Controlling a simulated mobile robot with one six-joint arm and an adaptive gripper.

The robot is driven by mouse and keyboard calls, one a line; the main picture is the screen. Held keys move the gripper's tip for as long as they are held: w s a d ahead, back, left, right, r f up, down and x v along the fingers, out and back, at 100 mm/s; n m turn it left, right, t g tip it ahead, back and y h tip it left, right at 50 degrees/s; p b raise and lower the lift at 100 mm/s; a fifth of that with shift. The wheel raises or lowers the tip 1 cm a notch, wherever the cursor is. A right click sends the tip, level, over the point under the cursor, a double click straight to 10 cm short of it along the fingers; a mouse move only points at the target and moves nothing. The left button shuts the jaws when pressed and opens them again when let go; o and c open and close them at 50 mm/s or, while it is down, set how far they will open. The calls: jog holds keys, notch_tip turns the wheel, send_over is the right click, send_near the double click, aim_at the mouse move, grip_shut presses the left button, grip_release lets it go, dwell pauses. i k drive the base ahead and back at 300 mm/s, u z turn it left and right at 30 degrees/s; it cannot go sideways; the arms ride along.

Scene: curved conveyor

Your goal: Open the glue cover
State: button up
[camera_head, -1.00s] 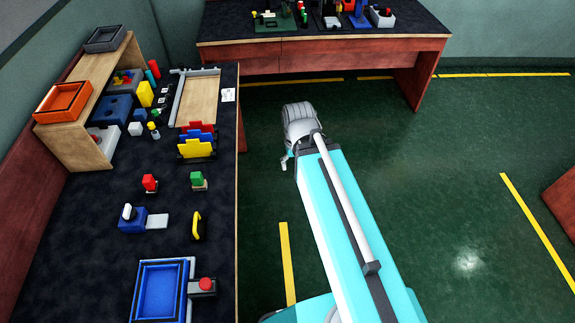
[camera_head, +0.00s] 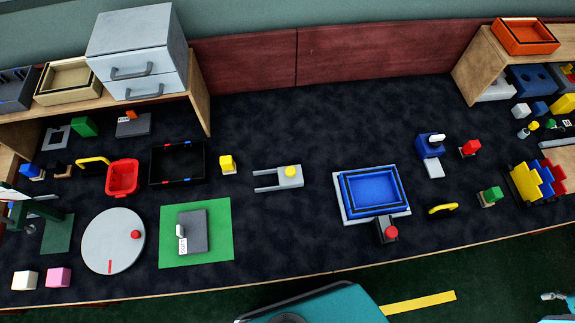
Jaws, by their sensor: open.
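No thing is plainly marked as the glue. A small bottle with a yellow cap (camera_head: 533,126) stands upright near the right end of the bench, in front of the wooden shelf. It is too small to tell its cover apart, and I cannot tell if it is the glue. My gripper (camera_head: 553,296) shows only in small part at the lower right edge, over the green floor. It is open, apart from the bench and far from the bottle. Most of my arm is out of view.
The long dark bench (camera_head: 300,130) fills the view. A blue tray (camera_head: 372,190), a yellow handle (camera_head: 443,208), a green block (camera_head: 490,196) and yellow and blue plates (camera_head: 535,183) stand on its right half. A grey drawer box (camera_head: 140,55) stands on the left shelf.

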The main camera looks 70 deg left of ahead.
aim_at(289, 175)
jog(key=u, duration=3.05)
jog(key=k, duration=0.15)
jog(key=z, duration=0.7)
